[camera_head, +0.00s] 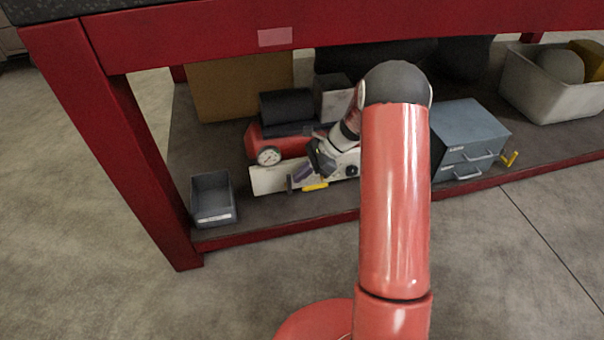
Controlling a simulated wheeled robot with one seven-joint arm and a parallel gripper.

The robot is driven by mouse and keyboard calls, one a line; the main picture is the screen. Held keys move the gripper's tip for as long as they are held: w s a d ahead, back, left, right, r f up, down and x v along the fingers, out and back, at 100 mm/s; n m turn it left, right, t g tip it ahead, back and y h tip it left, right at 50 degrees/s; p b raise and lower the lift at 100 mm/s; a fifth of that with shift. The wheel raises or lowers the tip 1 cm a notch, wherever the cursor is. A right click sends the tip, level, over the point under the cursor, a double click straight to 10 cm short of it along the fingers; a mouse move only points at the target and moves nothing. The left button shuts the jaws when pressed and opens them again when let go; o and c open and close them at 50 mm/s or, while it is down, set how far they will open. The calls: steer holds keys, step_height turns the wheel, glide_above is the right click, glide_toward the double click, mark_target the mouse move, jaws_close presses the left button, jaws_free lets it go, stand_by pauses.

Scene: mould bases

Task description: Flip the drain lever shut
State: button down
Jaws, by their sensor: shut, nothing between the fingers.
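A red air compressor (262,145) with a round pressure gauge (269,156) and a black cylinder on top sits on the lower shelf of the workbench. A small yellow lever (315,187) shows low at its front, lying roughly level in the picture; it looks like the drain lever. My gripper (297,180) is shut and empty. It is just left of and above the yellow lever in the picture, in front of the compressor's pale lower front. Whether it touches the lever I cannot tell. My arm hides the compressor's right side.
The red bench leg (130,150) and the top rail (190,42) frame the space. A grey open bin (213,212) stands at the shelf's left. A blue-grey drawer box (470,130) and a white tub (545,95) stand to the right. Bare shelf lies between bin and compressor.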

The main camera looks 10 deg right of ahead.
mark_target(287, 175)
steer(key=shift+a+r+h+p, duration=0.2)
steer(key=shift+h+p, duration=0.1)
steer(key=shift+p, duration=0.05)
steer(key=shift+a, duration=0.1)
steer(key=a+h+p, duration=0.1)
steer(key=p, duration=0.1)
steer(key=a+r+h+p, duration=0.1)
steer(key=h+p, duration=0.1)
steer(key=shift+a+r+p, duration=0.1)
steer(key=shift+r+p, duration=0.05)
steer(key=shift+p, duration=0.2)
steer(key=shift+a+h+p, duration=0.6)
steer(key=shift+h+p, duration=0.3)
steer(key=shift+p, duration=0.3)
steer(key=a+f+h+p, duration=0.2)
steer(key=a, duration=0.1)
steer(key=a+f+h+p, duration=0.1)
steer(key=a, duration=0.1)
steer(key=shift+h, duration=0.3)
